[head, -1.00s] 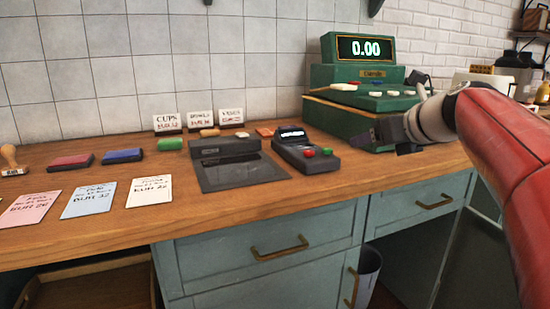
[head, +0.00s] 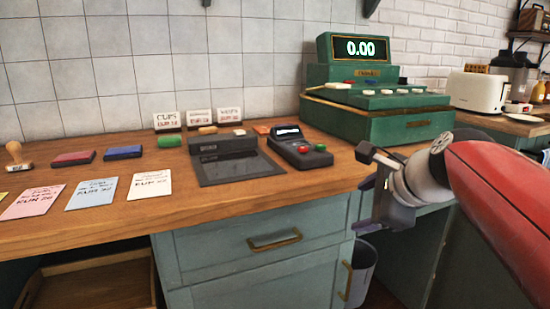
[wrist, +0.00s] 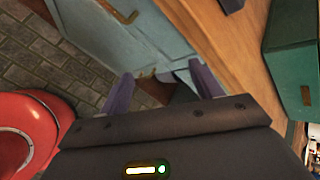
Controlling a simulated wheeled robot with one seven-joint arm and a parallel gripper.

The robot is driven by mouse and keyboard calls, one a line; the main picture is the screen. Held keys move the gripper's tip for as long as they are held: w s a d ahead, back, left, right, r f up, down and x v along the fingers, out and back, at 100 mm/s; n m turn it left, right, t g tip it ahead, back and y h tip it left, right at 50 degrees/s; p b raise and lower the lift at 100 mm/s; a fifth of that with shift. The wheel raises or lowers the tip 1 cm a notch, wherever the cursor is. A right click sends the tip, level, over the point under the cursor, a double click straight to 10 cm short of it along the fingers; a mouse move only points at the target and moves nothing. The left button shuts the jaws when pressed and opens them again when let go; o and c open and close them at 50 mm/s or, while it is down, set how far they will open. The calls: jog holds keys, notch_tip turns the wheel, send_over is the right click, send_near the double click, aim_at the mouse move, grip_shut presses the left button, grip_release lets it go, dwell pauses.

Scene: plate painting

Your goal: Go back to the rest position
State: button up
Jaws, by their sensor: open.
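My gripper (head: 364,188) is open and empty in the head view, on the right. It hangs in front of the counter's front edge, near the right end of the drawer unit, and touches nothing that I can see. In the wrist view my gripper (wrist: 160,75) shows its two purple-grey fingers spread apart, with blue drawer fronts and the floor beyond them. My red arm reaches in from the right edge of the head view.
The wooden counter (head: 130,215) holds a green cash register (head: 380,125), a card terminal (head: 300,150), a dark grey tray (head: 240,170), ink pads and paper cards. A bin (head: 363,262) stands below, close to my gripper. A toaster (head: 478,92) is at the far right.

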jog(key=s+a+f+n+g+h, duration=0.1)
jog(key=s+f+n+g+h, duration=0.2)
jog(key=s+f+n, duration=1.3)
jog(key=s+n, duration=0.1)
jog(key=n, duration=0.2)
jog(key=shift+s+f+h, duration=0.2)
jog(key=shift+f+h, duration=0.1)
jog(key=shift+f, duration=0.1)
jog(key=shift+s+f+n, duration=0.15)
jog(key=shift+f+n, duration=0.1)
jog(key=shift+n, duration=0.25)
jog(key=shift+c, duration=0.4)
